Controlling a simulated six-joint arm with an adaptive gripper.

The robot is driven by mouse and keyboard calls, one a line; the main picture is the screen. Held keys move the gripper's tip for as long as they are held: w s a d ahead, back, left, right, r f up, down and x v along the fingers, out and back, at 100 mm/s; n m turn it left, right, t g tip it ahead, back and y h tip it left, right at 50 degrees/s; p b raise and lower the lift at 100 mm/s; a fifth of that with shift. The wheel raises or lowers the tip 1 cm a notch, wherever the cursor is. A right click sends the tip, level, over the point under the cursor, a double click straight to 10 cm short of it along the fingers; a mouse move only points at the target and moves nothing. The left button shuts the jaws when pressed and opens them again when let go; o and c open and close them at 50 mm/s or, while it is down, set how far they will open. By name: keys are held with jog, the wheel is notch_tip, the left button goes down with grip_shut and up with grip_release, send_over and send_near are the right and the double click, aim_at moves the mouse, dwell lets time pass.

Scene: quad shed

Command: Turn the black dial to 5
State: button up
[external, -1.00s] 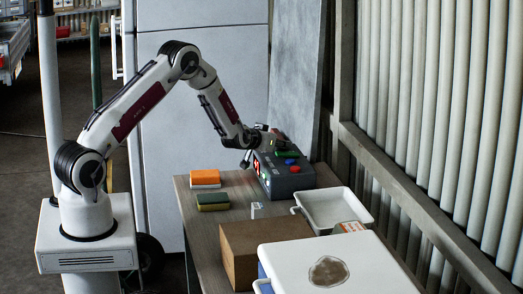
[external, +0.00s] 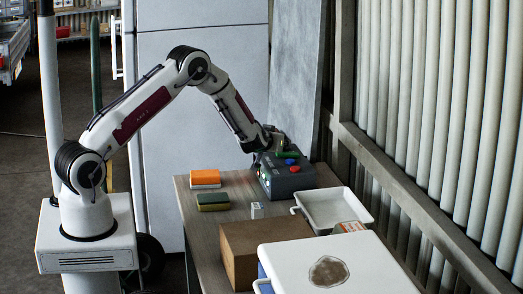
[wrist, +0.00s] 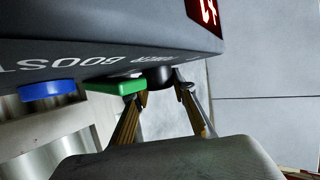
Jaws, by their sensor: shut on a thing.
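The grey control box (external: 290,182) stands at the back of the bench in the external view. In the wrist view its face (wrist: 90,50) appears upside down, with a partly cropped red display (wrist: 205,12) whose full reading I cannot tell. The black dial (wrist: 160,76) sticks out beside a green control (wrist: 118,85). My gripper (wrist: 163,93) has its fingertips on either side of the dial and is shut on it. The dial's pointer and markings are not readable. In the external view my gripper hides the dial and display.
A blue button (wrist: 48,91) is on the box, and a red button (external: 295,169) shows outside. Orange (external: 205,177) and green-topped (external: 213,200) blocks lie left of the box. A white tray (external: 349,223), brown box (external: 262,250) and white-lidded cooler (external: 380,270) stand nearer.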

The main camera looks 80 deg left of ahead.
jog(key=shift+r+n+g, duration=0.15)
jog(key=shift+n+g, duration=0.15)
jog(key=o, duration=1.1)
jog(key=shift+c, duration=0.2)
jog(key=shift+o, duration=0.3)
jog(key=shift+s+d, duration=0.1)
jog(key=shift+d, duration=0.05)
jog(key=shift+v, duration=5.85)
